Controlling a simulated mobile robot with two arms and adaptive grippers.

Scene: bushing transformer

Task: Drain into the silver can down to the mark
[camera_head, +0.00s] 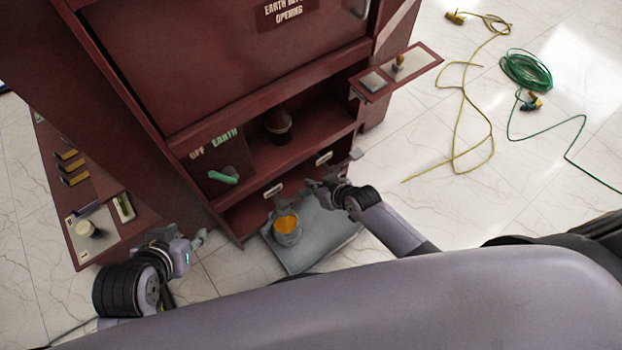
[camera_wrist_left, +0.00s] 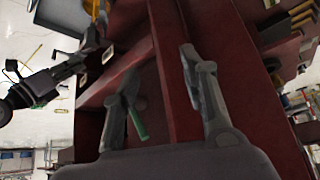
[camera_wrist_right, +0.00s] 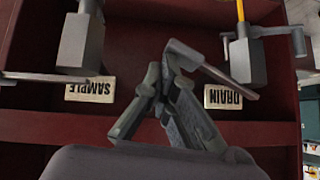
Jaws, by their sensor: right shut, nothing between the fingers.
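The silver can (camera_head: 287,238) stands on a grey tray below the red cabinet, with orange-yellow liquid showing in its mouth. The drain valve (camera_wrist_right: 247,60) is beside the upside-down DRAIN label (camera_wrist_right: 223,96). A yellow stream (camera_wrist_right: 240,10) shows at its outlet. Its grey lever (camera_wrist_right: 205,65) slants toward my right gripper (camera_wrist_right: 167,75), which is shut and empty between the two valves; I cannot tell whether it touches the lever. The sample valve (camera_wrist_right: 82,40) is on the left. My left gripper (camera_wrist_left: 160,75) is open and empty, away from the can. I see no mark.
The tray (camera_head: 340,232) lies on the tiled floor. A green handle (camera_head: 224,176) projects from the OFF/EARTH panel. A shelf with a small knob (camera_head: 400,61) juts out at the cabinet's right. Yellow cord (camera_head: 466,95) and green cable (camera_head: 526,70) lie on the floor at right.

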